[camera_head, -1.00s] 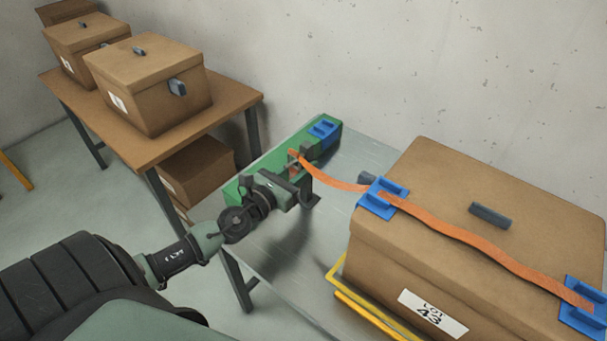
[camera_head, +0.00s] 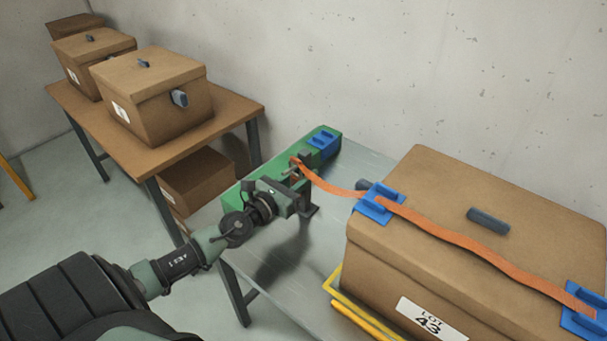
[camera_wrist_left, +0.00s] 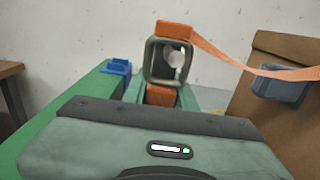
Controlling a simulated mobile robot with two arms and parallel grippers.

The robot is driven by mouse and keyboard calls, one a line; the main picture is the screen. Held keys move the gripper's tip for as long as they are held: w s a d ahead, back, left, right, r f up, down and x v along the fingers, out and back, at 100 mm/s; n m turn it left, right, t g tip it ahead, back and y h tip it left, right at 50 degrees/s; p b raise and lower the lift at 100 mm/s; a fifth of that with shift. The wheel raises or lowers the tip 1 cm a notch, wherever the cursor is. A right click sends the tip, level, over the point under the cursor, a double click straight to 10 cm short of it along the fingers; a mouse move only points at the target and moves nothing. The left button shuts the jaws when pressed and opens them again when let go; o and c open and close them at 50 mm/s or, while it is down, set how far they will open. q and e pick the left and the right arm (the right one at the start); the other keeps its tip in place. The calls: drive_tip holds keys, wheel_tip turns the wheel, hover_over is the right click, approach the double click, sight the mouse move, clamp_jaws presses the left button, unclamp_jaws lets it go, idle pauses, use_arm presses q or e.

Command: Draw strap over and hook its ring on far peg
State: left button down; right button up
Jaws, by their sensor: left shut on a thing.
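The orange strap (camera_head: 455,236) runs over the cardboard box (camera_head: 400,262) through two blue guides, the near-left one (camera_head: 379,202) and the far-right one (camera_head: 583,308). Its free end reaches left to my left gripper (camera_head: 297,168), which is shut on it. In the left wrist view, the strap (camera_wrist_left: 235,62) ends at a dark rectangular ring (camera_wrist_left: 151,62), standing upright beyond the gripper body. A pale round end (camera_wrist_left: 177,60) shows through the ring; I cannot tell whether it is a peg or whether the ring is around it. My right gripper is out of view.
A green block (camera_head: 236,197) with a blue fitting (camera_head: 322,141) lies along the left side of the grey table (camera_head: 345,165). A yellow frame (camera_head: 347,308) lies under the box. A brown table (camera_head: 150,172) with more boxes stands at left. The wall is close behind.

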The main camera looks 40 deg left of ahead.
sight(294, 183)
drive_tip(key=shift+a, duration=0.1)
use_arm(q)
drive_tip(key=c, duration=1.1)
unclamp_jaws()
drive_tip(key=shift+o, duration=0.2)
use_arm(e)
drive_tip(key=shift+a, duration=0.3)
use_arm(q)
drive_tip(key=s, duration=0.2)
drive_tip(key=s+b, duration=0.1)
drive_tip(key=s, duration=0.1)
drive_tip(key=s+b, duration=0.1)
drive_tip(key=s, duration=0.1)
drive_tip(key=shift+s+a+f, duration=0.2)
drive_tip(key=shift+a, duration=0.05)
drive_tip(key=shift+s+r+b, duration=0.2)
drive_tip(key=shift+s+b, duration=0.15)
drive_tip(key=shift+s, duration=0.35)
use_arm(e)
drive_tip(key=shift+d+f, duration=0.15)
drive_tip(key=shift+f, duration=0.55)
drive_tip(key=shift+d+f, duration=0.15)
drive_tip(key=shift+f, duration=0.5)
